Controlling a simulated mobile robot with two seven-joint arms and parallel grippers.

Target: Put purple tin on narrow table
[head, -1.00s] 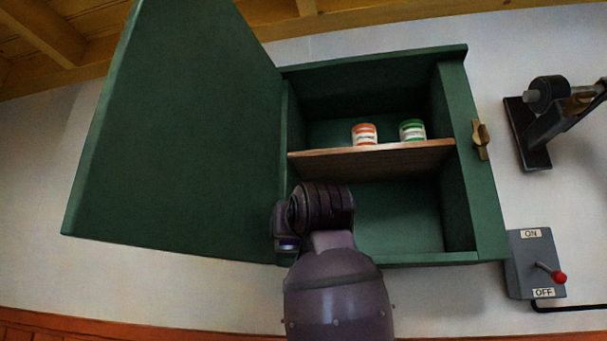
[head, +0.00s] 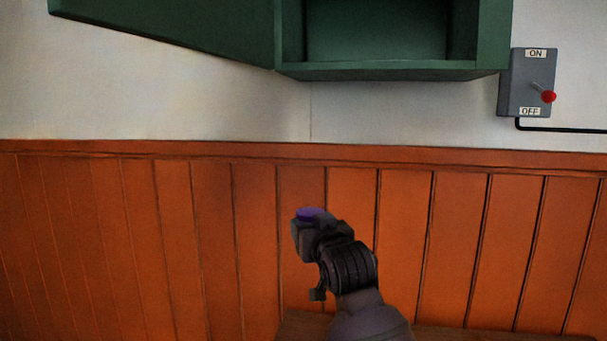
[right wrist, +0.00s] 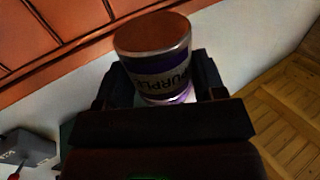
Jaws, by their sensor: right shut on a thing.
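The purple tin (right wrist: 158,65) shows in the right wrist view with a purple and pale label reading "PURPL" and a shiny metal end. My right gripper (right wrist: 155,85) is shut on it, with one dark finger on each side. In the head view my right gripper (head: 308,232) is in front of the orange wall panelling, below the cabinet, and a bit of the purple tin (head: 312,214) shows at its tip. A wooden surface (head: 305,327) shows at the bottom edge, partly hidden by my arm; I cannot tell if it is the narrow table. My left gripper is not in view.
The green cabinet (head: 390,72) hangs on the wall above, its door (head: 190,25) open to the left. A grey switch box (head: 517,85) with a red-knobbed lever is to its right. The space before the panelling (head: 120,240) looks clear.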

